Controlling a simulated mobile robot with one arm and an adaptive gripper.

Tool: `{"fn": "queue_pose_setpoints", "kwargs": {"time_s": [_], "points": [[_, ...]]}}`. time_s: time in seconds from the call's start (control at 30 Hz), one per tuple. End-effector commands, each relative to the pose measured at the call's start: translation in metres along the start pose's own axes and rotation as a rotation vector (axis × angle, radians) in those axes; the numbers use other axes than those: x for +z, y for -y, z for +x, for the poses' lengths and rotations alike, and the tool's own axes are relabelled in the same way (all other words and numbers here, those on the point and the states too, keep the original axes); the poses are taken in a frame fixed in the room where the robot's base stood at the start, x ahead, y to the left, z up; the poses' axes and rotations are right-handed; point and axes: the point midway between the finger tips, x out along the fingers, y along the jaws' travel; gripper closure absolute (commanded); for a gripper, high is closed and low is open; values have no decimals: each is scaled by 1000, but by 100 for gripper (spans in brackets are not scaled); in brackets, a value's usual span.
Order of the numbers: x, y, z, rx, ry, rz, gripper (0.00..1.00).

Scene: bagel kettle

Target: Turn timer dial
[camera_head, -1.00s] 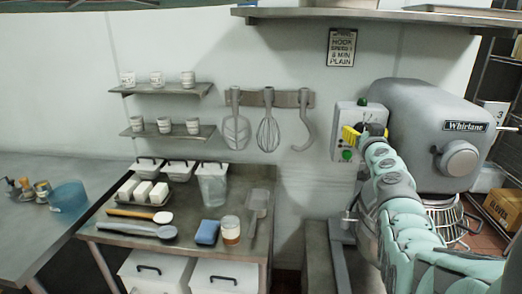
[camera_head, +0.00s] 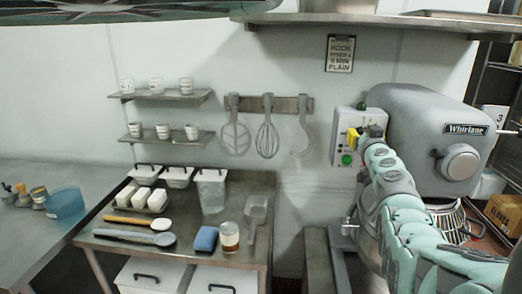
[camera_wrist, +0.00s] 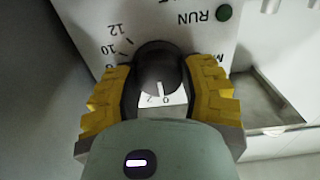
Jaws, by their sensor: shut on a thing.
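The timer dial (camera_wrist: 162,72) is a dark round knob on the pale control panel (camera_wrist: 105,22), with a white pointer mark. In the wrist view the numbers 10 and 12 show at its left, and 0 and 2 show near its lower edge. My gripper (camera_wrist: 160,88) has a yellow finger on each side of the dial and is shut on it. In the head view my gripper (camera_head: 358,140) is at the control box (camera_head: 347,122) on the mixer's left side, and the dial is hidden there.
The grey mixer (camera_head: 425,115) stands right of the control box, close to my arm. A green button (camera_head: 347,160) is below my gripper. Hanging tools (camera_head: 267,135) and a table with tubs (camera_head: 180,178) are to the left. A shelf (camera_head: 380,20) runs above.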

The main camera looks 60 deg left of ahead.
Motion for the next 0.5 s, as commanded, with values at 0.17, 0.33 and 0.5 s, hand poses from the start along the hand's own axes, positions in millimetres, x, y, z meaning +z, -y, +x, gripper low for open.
{"fn": "queue_pose_setpoints", "kwargs": {"time_s": [0.17,0.33,0.5], "points": [[0,0,0,1,0,0,81],[0,0,0,1,1,0,95],[1,-1,0,1,1,13,95]]}}
